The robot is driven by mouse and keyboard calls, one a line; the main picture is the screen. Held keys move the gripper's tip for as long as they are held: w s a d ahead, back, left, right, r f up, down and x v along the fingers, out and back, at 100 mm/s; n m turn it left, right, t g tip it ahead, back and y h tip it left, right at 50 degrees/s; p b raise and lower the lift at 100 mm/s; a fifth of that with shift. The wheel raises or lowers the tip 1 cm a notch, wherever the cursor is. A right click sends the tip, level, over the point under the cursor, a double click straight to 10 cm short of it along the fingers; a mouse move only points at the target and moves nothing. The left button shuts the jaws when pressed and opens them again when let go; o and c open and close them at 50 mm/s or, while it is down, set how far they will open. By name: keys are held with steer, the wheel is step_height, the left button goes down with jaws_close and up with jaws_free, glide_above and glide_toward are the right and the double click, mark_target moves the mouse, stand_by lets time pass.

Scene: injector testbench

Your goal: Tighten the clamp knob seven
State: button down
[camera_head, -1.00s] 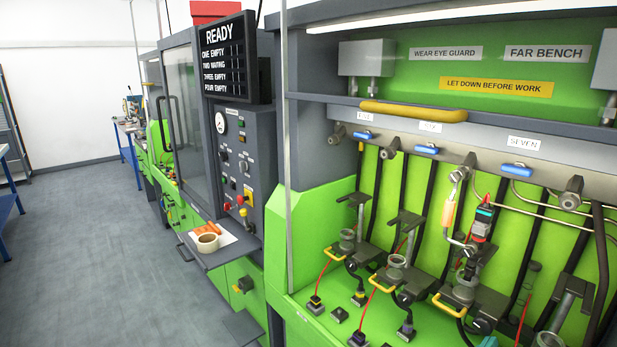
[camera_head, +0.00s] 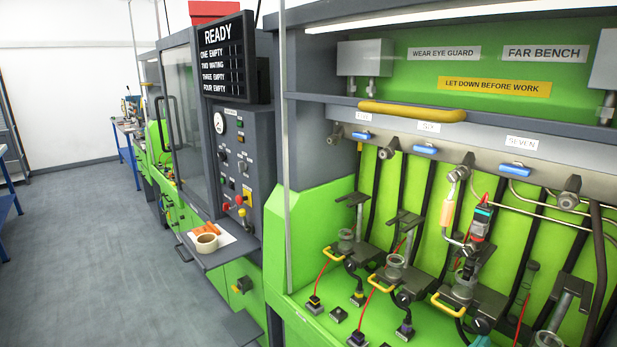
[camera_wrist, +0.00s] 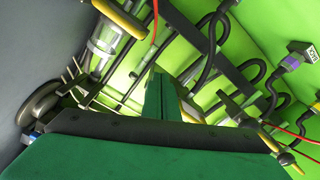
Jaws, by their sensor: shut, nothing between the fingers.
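In the head view, the station under the SEVEN label (camera_head: 521,140) has a clamp fixture (camera_head: 464,289) with a ring-shaped holder and a yellow handle (camera_head: 448,306). A dark round knob (camera_head: 481,325) sits at its front; I cannot tell for sure that it is clamp knob seven. An injector with a red and black body (camera_head: 480,222) stands upright over this fixture. My gripper (camera_wrist: 160,92) shows in the wrist view, with its green fingers shut and nothing between them. It is among hoses and brackets against green panels. I cannot make out the knob in the wrist view.
Similar fixtures stand at the left, under the SIX label (camera_head: 429,127) and further left. Dark hoses and red cables run around them. In the wrist view, a clear cylinder (camera_wrist: 104,42) and a purple connector (camera_wrist: 290,62) are near. Open floor (camera_head: 95,240) lies left.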

steer(key=shift+w+a+r, duration=0.1)
steer(key=shift+w+a, duration=0.1)
steer(key=shift+a, duration=0.05)
steer(key=shift+w+a, duration=0.2)
steer(key=shift+w, duration=0.1)
steer(key=shift+w+a, duration=0.15)
stand_by(0.5)
steer(key=f+v, duration=0.1)
steer(key=v, duration=0.5)
stand_by(0.6)
steer(key=shift+f, duration=0.15)
